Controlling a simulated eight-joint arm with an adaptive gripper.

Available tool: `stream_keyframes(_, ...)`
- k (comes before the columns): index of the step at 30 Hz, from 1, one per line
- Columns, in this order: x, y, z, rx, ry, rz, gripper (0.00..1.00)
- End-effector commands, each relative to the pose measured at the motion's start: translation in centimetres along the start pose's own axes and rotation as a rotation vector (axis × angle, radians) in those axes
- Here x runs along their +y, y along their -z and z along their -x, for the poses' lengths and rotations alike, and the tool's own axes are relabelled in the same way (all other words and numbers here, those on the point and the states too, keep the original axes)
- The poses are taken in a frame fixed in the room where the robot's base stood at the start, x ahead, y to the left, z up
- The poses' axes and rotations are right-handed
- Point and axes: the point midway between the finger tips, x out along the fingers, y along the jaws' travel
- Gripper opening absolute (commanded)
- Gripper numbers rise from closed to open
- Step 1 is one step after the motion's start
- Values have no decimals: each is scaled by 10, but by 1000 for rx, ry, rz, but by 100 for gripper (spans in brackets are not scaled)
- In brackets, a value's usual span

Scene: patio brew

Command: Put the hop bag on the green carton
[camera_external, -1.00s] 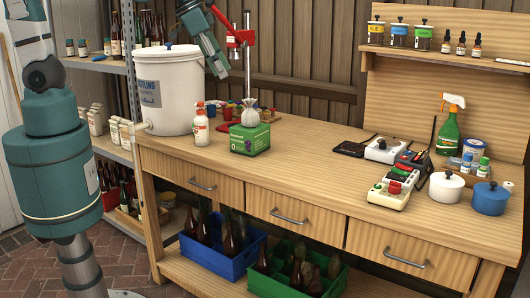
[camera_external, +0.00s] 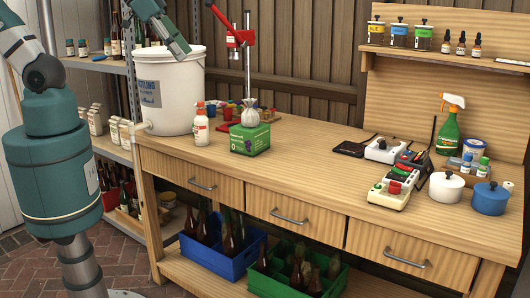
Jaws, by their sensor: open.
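The hop bag (camera_external: 250,115) is a small whitish sack with a tied, flared top. It sits upright on top of the green carton (camera_external: 249,141), near the left part of the workbench. My gripper (camera_external: 182,50) is open, up at the left in front of the upper part of the white bucket. It is well above and to the left of the bag, apart from it, and nothing shows in it.
The white bucket (camera_external: 167,98) stands at the bench's left end. A white bottle with a red top (camera_external: 201,130) stands left of the carton. A red bottle capper (camera_external: 236,38) rises behind. Meters, pots and a spray bottle (camera_external: 448,131) fill the right side. The bench's middle front (camera_external: 300,185) is clear.

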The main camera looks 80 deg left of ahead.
Motion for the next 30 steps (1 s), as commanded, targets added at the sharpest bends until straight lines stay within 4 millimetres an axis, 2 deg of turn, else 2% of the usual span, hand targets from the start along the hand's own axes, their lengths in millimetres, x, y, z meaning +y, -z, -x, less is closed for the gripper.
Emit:
stream_keyframes(6,4,-18,16,25,-2,-1,51)
stream_keyframes(12,5,-26,22,36,-3,0,51)
stream_keyframes(25,5,-26,22,38,-3,0,51)
stream_keyframes(30,5,-31,16,38,-3,0,51)
